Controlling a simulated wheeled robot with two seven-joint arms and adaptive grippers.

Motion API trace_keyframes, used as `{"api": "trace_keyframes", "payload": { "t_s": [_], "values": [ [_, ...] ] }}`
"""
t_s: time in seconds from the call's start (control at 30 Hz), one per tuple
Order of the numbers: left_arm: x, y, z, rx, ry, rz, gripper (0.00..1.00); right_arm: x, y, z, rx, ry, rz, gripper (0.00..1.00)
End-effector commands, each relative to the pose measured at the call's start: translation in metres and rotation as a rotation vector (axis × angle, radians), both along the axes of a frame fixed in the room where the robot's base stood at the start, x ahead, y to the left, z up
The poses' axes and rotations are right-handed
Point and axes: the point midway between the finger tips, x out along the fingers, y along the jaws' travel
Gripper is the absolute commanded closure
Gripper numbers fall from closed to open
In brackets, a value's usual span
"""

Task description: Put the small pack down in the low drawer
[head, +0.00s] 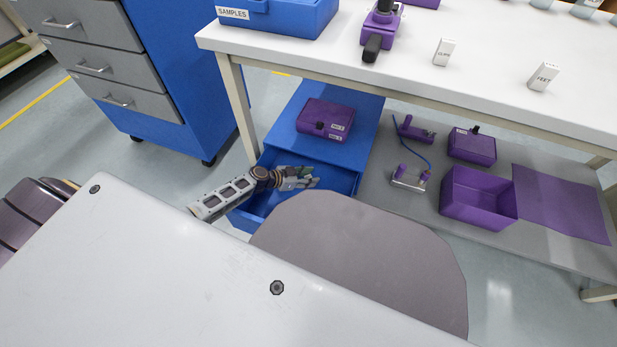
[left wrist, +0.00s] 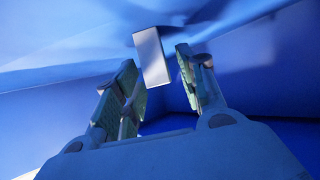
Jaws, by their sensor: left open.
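The low blue drawer (head: 243,219) stands pulled out under the white bench. My left gripper (head: 308,178) reaches down into it and is open. In the left wrist view a small pale pack (left wrist: 152,57) shows between and just beyond the fingertips, with a gap to the right finger. Blue drawer walls surround it. I cannot tell whether the pack rests fully on the drawer floor. In the head view the pack cannot be made out. My right gripper is not in view.
A purple box (head: 325,119) sits on the blue cabinet top behind the drawer. A purple open bin (head: 478,200) and purple tools stand on the grey shelf to the right. The bench edge (head: 420,95) overhangs the cabinet. Small white packs (head: 543,76) stand on the bench.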

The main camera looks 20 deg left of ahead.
Motion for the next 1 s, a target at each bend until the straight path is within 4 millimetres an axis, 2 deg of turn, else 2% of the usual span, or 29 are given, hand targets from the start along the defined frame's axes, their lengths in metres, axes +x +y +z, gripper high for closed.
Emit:
{"api": "trace_keyframes", "payload": {
  "t_s": [0.33,0.73,1.0],
  "values": [
    [-0.015,0.012,0.011,-0.001,0.002,0.001,0.60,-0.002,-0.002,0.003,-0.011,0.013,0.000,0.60],
    [-0.040,0.034,0.030,-0.001,0.001,0.000,0.60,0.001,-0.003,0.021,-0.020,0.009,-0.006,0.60],
    [-0.049,0.042,0.037,-0.001,0.000,-0.001,0.60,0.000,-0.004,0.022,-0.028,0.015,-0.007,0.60]
  ]
}}
